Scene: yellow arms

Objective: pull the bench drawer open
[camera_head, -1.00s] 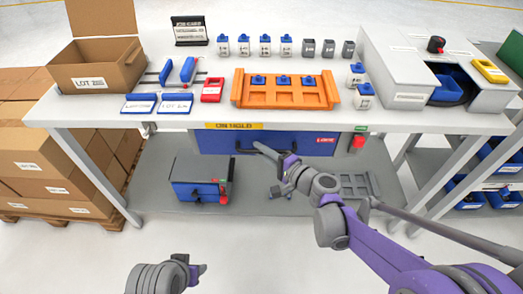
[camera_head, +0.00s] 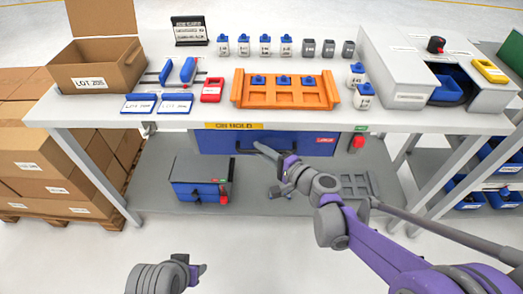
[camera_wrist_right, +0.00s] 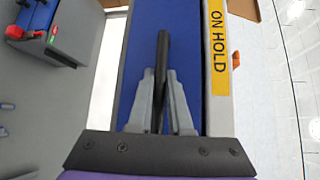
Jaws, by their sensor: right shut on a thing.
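The bench drawer (camera_head: 220,144) has a blue front under the white bench top, below a yellow "ON HOLD" label. Its front looks close to the bench edge. A dark bar handle (camera_wrist_right: 163,50) crosses the blue front (camera_wrist_right: 190,40) in the right wrist view. My right gripper (camera_wrist_right: 161,78) is shut on this handle, with one grey finger on each side of it. In the head view my right gripper (camera_head: 268,152) reaches the drawer front and hides part of the handle. My left gripper (camera_head: 198,270) is low in the head view, away from the bench; its jaws are unclear.
The bench top (camera_head: 300,118) carries an orange tray (camera_head: 284,103), a carton (camera_head: 95,78) and several small containers. A red button (camera_head: 358,142) is right of the drawer. A blue-fronted box (camera_head: 200,190) stands on the lower shelf. The floor in front is free.

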